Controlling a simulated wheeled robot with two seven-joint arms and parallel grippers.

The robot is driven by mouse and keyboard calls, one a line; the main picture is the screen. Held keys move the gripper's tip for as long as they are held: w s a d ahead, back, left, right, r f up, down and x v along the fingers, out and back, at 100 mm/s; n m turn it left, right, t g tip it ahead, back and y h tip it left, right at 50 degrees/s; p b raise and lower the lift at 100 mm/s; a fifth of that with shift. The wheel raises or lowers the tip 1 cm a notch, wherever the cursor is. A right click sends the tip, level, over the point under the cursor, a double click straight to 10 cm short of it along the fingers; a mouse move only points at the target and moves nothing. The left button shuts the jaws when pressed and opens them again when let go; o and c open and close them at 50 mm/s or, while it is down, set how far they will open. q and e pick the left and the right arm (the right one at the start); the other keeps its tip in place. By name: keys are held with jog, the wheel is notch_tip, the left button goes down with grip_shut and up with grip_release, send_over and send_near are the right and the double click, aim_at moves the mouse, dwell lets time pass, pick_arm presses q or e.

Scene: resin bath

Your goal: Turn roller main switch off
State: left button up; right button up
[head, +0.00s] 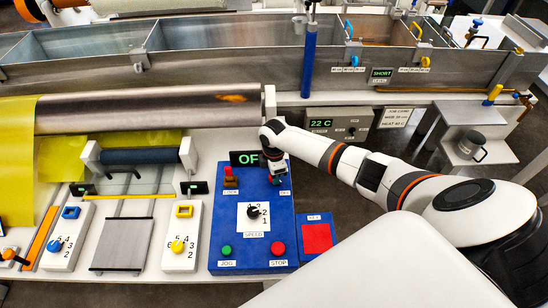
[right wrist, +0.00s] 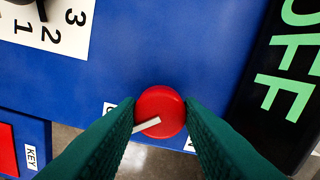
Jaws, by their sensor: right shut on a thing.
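The roller main switch is a round red knob with a white pointer bar (right wrist: 160,110), on the blue control panel (head: 225,250). In the right wrist view the bar points to the lower left. My right gripper (head: 277,175) is shut on this knob, with one green finger on each side (right wrist: 160,125). The fingers partly cover the labels beside the knob. In the head view the gripper mostly hides the knob. A black display (head: 240,158) behind it shows green letters; the right wrist view shows "FF" and part of another letter (right wrist: 285,80). My left gripper is not in view.
The panel also has a red lock fitting (head: 231,178), a black speed dial (head: 253,212), a green jog button (head: 226,251) and a red stop button (head: 278,248). A red key pad (head: 317,237) lies to the right. The large roller (head: 150,113) is behind.

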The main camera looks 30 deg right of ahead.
jog(key=shift+d+r, duration=0.1)
dwell(0.3)
jog(key=o, duration=1)
jog(key=shift+c, duration=0.2)
notch_tip(320, 180, up, 12)
jog(key=b, duration=0.2)
